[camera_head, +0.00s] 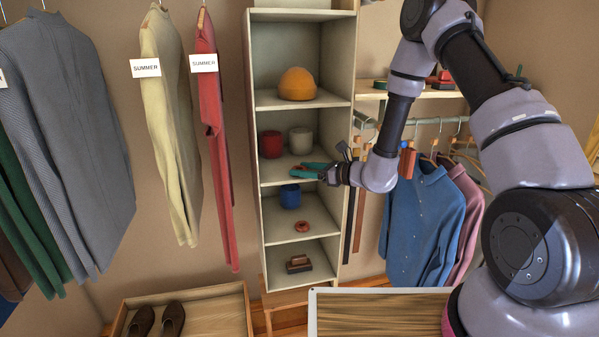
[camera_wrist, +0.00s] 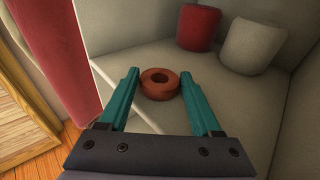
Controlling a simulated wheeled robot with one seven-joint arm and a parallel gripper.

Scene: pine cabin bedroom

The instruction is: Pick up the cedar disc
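A reddish-brown disc with a hole in its middle (camera_wrist: 160,84), seemingly the cedar disc, lies flat on a cubby shelf. My gripper (camera_wrist: 160,79) is open, with its teal fingertips on either side of the disc in the wrist view; I cannot tell whether they touch it. In the head view my gripper (camera_head: 308,170) reaches into the cubby from the right, and the disc (camera_head: 296,168) shows only partly by the fingers. A similar reddish ring (camera_head: 302,226) lies on a lower shelf.
Cubby side walls (camera_head: 341,125) are close to my arm. Clothes hang on both sides.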

